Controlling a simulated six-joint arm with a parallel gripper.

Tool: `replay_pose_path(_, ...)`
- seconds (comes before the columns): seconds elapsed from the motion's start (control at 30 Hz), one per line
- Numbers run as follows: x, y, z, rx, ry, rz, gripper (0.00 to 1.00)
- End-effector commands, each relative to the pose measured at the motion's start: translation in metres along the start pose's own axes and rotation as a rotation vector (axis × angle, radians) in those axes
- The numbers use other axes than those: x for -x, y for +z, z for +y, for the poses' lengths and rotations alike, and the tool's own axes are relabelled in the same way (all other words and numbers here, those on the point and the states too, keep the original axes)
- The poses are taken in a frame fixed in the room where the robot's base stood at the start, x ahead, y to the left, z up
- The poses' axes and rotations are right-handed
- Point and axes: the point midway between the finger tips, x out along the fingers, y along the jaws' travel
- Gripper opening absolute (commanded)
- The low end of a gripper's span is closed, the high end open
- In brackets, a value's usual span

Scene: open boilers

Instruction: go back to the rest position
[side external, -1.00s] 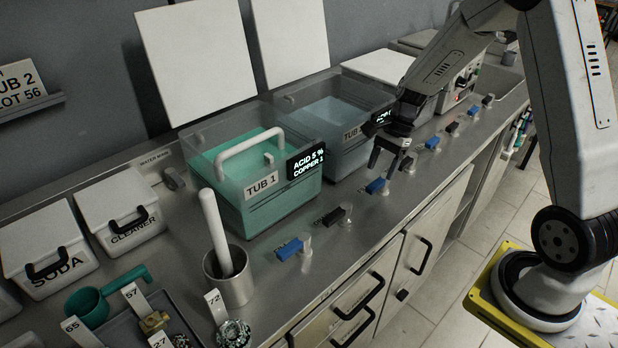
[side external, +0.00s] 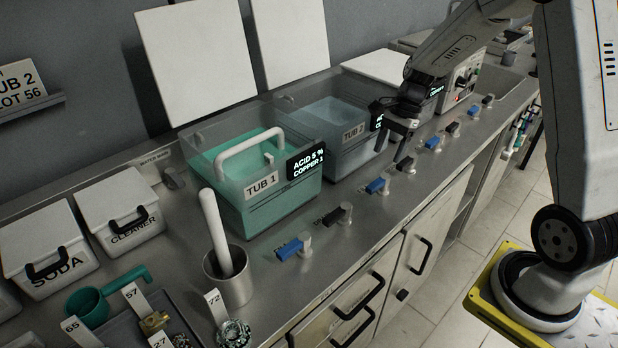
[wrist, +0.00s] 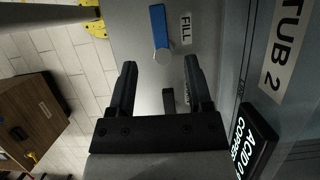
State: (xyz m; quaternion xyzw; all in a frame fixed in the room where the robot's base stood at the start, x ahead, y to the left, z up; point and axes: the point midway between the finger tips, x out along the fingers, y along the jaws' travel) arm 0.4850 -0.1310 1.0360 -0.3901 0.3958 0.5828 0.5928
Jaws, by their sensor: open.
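My gripper (side external: 399,146) is open and empty in the side external view, in front of tub 2 (side external: 340,132) and above the row of valve handles at the counter's front edge. In the wrist view my gripper (wrist: 158,80) shows its two black fingers wide apart. A blue valve handle (wrist: 158,24) marked FILL lies beyond the fingertips, and a dark handle (wrist: 168,101) shows between the fingers. Neither handle is held.
Tub 1 (side external: 285,190) holds green liquid, with a white handle bar across it. A metal beaker (side external: 232,282) holds a white rod. The soda box (side external: 48,245) and cleaner box (side external: 118,212) stand left. The floor (side external: 500,215) before the counter is clear.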

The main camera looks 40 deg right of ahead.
Motion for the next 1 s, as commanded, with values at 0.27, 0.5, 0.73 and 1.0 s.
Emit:
replay_pose_path(0.27, -0.007, 0.018, 0.009, 0.166, 0.014, 0.066, 0.65)
replay_pose_path(0.5, -0.024, 0.057, 0.035, 0.627, 0.053, 0.225, 0.65)
replay_pose_path(0.73, -0.041, 0.095, 0.07, 1.181, 0.099, 0.382, 0.65)
replay_pose_path(1.0, -0.051, 0.117, 0.093, 1.567, 0.127, 0.477, 0.65)
